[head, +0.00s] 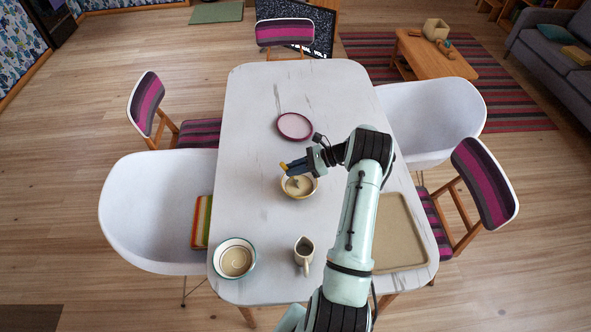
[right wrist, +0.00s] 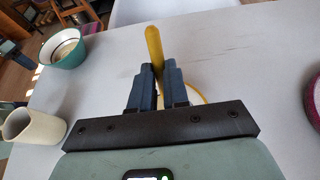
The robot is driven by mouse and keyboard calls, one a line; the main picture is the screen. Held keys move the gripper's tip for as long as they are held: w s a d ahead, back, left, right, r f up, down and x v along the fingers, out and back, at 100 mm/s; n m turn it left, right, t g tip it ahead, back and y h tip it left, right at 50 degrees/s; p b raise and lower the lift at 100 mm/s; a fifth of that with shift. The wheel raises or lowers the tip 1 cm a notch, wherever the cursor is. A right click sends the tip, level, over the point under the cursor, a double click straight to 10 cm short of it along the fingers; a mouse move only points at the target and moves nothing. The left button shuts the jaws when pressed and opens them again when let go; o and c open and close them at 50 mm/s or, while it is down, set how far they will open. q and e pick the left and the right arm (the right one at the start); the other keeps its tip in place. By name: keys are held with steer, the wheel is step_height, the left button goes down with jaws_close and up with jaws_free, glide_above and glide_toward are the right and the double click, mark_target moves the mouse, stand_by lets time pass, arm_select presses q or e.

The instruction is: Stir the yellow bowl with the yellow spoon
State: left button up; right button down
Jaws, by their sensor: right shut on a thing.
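The yellow bowl (head: 300,195) stands on the white table, left of my right arm, with pale contents inside. My right gripper (head: 290,168) is over the bowl's far left rim. It is shut on the yellow spoon (head: 283,166), whose handle end sticks out past the fingertips. In the right wrist view the spoon's handle (right wrist: 153,45) rises between the fingers (right wrist: 155,85), and a curved piece of the bowl's rim (right wrist: 203,98) shows behind them. The spoon's lower end is hard to make out, so I cannot tell whether it touches the contents. My left gripper is out of view.
A teal-rimmed bowl (head: 218,262) and a cream jug (head: 304,268) stand at the table's near side. A beige tray (head: 410,262) lies at the right, partly behind my arm. A pink plate (head: 294,138) lies beyond the yellow bowl. The table's far end is clear.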

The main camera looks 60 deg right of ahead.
steer(key=shift+s+a+f, duration=0.1)
steer(key=shift+a, duration=0.1)
steer(key=shift+s, duration=0.1)
steer(key=shift+w+a+r, duration=0.15)
steer(key=shift+w+r, duration=0.1)
steer(key=shift+r, duration=0.4)
steer(key=shift+w+a+r, duration=0.2)
steer(key=shift+w+r, duration=0.05)
steer(key=shift+r, duration=0.45)
steer(key=shift+w+a+r, duration=0.2)
steer(key=shift+r, duration=0.5)
steer(key=shift+w+a+r, duration=0.2)
steer(key=shift+w+r, duration=0.05)
steer(key=shift+r, duration=0.45)
steer(key=shift+r, duration=2.5)
